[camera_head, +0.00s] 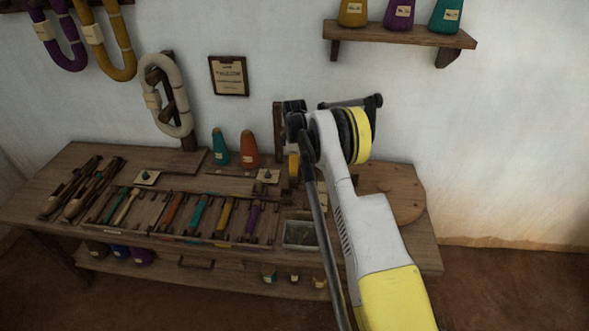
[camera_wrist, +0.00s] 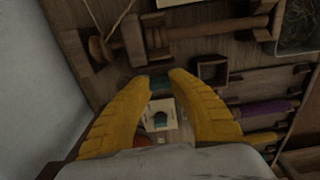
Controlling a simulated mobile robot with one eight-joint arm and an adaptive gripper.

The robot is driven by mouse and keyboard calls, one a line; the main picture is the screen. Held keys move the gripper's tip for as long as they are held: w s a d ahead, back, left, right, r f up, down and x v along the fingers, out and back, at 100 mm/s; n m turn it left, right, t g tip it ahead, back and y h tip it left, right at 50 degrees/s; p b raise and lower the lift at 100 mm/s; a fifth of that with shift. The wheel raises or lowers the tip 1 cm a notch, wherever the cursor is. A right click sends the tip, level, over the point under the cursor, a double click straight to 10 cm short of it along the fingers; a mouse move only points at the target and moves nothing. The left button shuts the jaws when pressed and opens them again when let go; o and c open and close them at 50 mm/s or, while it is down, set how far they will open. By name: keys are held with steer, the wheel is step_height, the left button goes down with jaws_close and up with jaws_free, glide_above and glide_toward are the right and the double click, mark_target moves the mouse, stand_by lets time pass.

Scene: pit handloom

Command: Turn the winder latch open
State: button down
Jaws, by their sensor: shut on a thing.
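In the wrist view the yellow fingers of my gripper (camera_wrist: 160,76) come together at their tips on a small dark teal piece, which I take to be the winder latch (camera_wrist: 160,86). Most of it is hidden by the fingers, so its angle cannot be told. The winder (camera_wrist: 200,30), a wooden spindle on posts with a cord, lies just beyond the fingertips. In the head view my arm covers the latch and most of the winder; only a bit of yellow finger (camera_head: 293,167) shows beside the arm.
A cream plate with a dark knob (camera_head: 267,175) is left of my gripper on the bench (camera_head: 75,162). Teal (camera_head: 220,149) and orange (camera_head: 249,151) cones stand behind it. A rack with coloured bobbins (camera_head: 170,215) and a grey-lined bin (camera_head: 299,234) are in front.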

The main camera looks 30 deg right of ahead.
steer(key=c, duration=1.2)
jaws_free()
step_height(320, 180, up, 12)
